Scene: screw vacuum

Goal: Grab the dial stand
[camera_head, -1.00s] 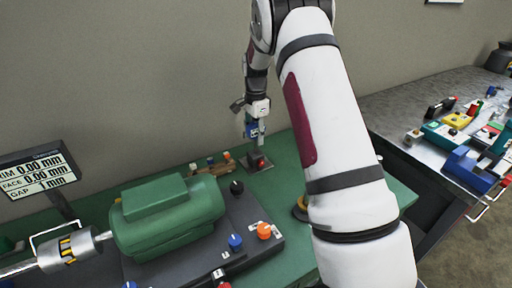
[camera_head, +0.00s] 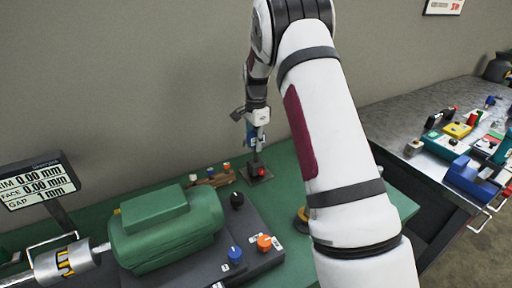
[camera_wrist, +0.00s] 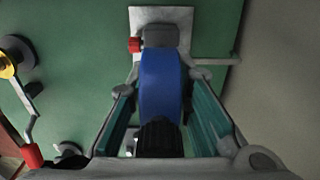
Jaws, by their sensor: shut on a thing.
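The dial stand (camera_head: 257,173) has a flat grey base with a red knob and an upright post, and stands on the green table near its back edge. In the wrist view its grey base (camera_wrist: 178,15) is at the top, with the red knob at its left side. A blue upright part (camera_wrist: 160,80) of the stand runs down between the fingers. My gripper (camera_head: 257,140) is above the base, shut on this blue part. In the wrist view my gripper (camera_wrist: 160,98) has a teal-padded finger on each side of it. I cannot tell whether the base touches the table.
A green motor (camera_head: 165,228) on a dark plate with coloured knobs is left of the stand. A small rack (camera_head: 212,178) is close on its left. A yellow-and-black round thing (camera_head: 301,217) is beside my arm. A grey bench (camera_head: 400,108) with tools is at the right.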

